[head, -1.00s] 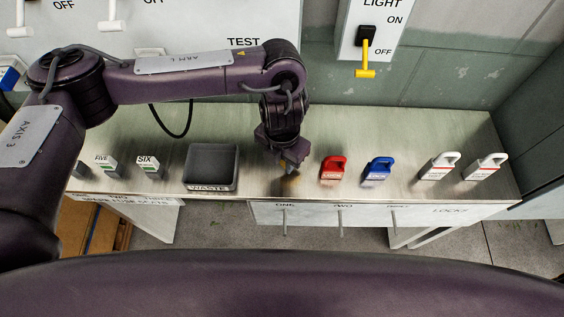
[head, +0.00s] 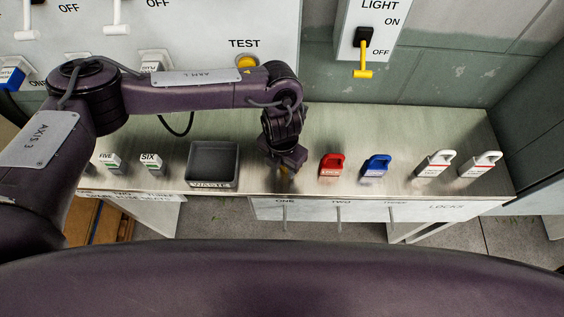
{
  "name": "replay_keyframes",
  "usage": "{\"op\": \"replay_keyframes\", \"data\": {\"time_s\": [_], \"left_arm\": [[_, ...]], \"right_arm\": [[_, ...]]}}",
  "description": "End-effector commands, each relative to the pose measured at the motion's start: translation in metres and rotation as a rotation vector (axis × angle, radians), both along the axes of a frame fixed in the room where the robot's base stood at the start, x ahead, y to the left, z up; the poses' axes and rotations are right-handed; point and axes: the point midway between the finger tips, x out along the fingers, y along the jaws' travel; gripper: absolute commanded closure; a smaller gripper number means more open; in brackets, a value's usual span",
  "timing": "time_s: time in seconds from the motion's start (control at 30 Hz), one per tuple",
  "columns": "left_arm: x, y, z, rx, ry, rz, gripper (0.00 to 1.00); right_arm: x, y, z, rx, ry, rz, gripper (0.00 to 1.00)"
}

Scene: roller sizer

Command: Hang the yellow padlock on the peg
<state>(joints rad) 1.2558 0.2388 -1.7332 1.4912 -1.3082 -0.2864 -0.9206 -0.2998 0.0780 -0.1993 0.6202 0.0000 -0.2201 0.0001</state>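My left gripper (head: 284,168) points down over the bench, left of the red padlock. A small yellow-orange patch shows at its fingertips; it may be part of the yellow padlock, but the gripper hides most of that spot. No clear outline of a yellow padlock shows, and I cannot tell whether the fingers are open or shut. Thin pegs stick out of the bench's front panel under the labels: peg one (head: 285,214), peg two (head: 338,214) and a third peg (head: 391,211). No padlock hangs on them. My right gripper is not in view.
A dark waste tray (head: 211,184) is left of the gripper. A yellow-handled light switch (head: 362,60) is on the wall.

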Motion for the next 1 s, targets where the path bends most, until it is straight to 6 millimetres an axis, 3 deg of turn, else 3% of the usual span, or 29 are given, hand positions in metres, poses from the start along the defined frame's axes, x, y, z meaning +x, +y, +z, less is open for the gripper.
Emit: {"op": "replay_keyframes", "data": {"time_s": [0.43, 0.7, 0.8, 1.0], "left_arm": [[0.001, 0.0, 0.003, -0.001, -0.001, 0.0, 0.5], [-0.002, 0.003, 0.048, -0.003, -0.006, -0.002, 0.5], [-0.002, 0.003, 0.066, -0.001, -0.004, -0.001, 0.5], [-0.003, 0.004, 0.078, 0.0, -0.001, 0.0, 0.5]], "right_arm": [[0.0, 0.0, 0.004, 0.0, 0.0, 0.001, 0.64], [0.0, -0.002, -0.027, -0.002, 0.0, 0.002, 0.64], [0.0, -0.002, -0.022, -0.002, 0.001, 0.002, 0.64], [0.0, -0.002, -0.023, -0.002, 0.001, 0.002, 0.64]]}}
